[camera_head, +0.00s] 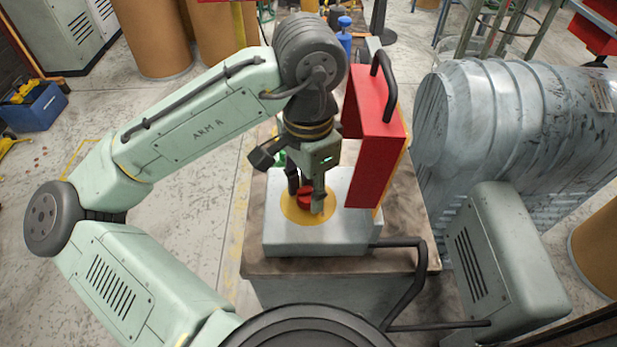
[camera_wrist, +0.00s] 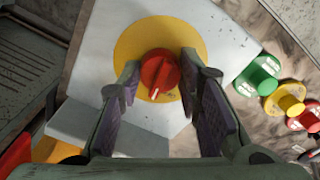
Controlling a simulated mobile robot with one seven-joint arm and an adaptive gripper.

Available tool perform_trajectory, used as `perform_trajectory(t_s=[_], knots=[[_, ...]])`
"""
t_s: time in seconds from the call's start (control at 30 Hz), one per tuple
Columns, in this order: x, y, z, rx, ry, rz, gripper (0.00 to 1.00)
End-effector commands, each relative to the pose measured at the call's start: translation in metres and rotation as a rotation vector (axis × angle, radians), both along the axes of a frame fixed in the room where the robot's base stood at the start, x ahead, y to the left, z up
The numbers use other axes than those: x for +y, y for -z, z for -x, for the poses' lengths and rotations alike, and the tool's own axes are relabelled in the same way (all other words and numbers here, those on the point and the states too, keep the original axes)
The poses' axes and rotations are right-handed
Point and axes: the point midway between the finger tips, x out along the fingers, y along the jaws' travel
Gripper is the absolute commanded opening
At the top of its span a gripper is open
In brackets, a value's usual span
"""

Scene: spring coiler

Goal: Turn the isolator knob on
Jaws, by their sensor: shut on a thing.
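The isolator knob is red and round with a white pointer line; it shows in the wrist view (camera_wrist: 160,72) and in the head view (camera_head: 304,198). It sits on a yellow disc (camera_wrist: 128,42) on top of a pale grey box (camera_head: 315,243). In the wrist view the white line points down and slightly left, toward my palm. My gripper (camera_wrist: 160,70) reaches down over the box with one finger on each side of the knob, shut on it. In the head view my gripper (camera_head: 305,190) partly hides the knob and disc.
A red upright panel with a black handle (camera_head: 373,130) stands just right of my gripper. Green (camera_wrist: 257,76), yellow (camera_wrist: 286,101) and red (camera_wrist: 309,116) buttons lie to the right in the wrist view.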

Motion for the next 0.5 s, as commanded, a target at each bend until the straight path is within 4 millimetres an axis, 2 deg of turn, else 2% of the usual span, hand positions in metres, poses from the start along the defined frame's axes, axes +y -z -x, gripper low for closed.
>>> perform_trajectory(t_s=[0.5], knots=[[0.0006,-0.0027,-0.0009,-0.003,0.487,0.0,0.04]])
